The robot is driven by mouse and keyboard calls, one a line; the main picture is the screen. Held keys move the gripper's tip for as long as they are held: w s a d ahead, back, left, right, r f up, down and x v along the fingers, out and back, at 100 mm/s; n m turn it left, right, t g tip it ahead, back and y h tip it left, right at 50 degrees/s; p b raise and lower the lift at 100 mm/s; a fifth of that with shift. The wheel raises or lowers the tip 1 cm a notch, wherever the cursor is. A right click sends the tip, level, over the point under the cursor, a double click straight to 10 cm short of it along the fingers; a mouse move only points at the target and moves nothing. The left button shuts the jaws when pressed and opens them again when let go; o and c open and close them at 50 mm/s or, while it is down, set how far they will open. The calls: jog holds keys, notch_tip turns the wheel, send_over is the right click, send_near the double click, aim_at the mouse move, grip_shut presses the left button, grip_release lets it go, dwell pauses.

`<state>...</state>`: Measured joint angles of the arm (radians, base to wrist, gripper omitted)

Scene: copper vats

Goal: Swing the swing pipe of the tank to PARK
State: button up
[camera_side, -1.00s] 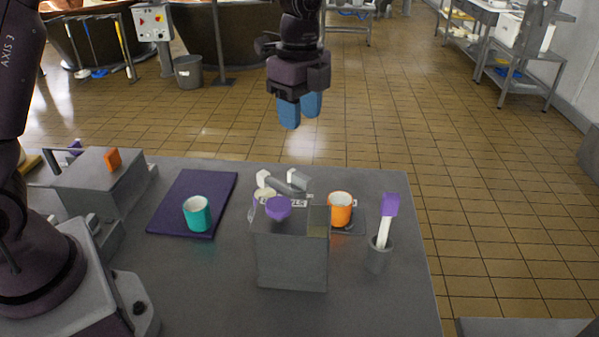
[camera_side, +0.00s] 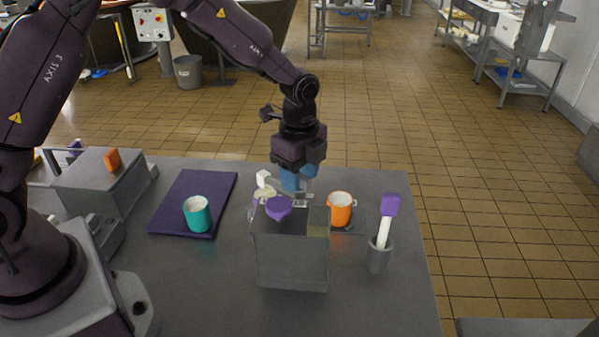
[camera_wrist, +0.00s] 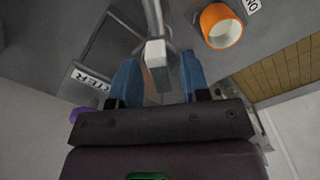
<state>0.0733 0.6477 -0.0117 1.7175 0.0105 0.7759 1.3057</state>
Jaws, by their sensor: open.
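The tank (camera_side: 290,262) is a grey box on the bench with a purple knob (camera_side: 278,207) on top. In the wrist view its grey swing pipe (camera_wrist: 153,16) runs down the picture to a pale block (camera_wrist: 156,53) at its end. My gripper (camera_wrist: 158,72) is open, with one blue finger on each side of the block's lower end; I cannot tell whether they touch it. In the side view my gripper (camera_side: 299,179) is low over the tank's far side and hides most of the pipe. A partly hidden label ending in "RTER" (camera_wrist: 90,80) is at left in the wrist view.
An orange mug (camera_side: 340,209) stands close to the tank's right, and a grey holder (camera_side: 378,258) with a purple-ended tool is farther right. A teal cup (camera_side: 197,214) stands on a purple mat (camera_side: 214,185) at left. The bench front left of the tank is clear.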

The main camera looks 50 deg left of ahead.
grip_shut()
jog(key=shift+m, duration=0.3)
jog(key=m, duration=0.4)
jog(key=shift+m, duration=0.4)
jog(key=m, duration=0.5)
jog(key=shift+m, duration=0.3)
grip_release()
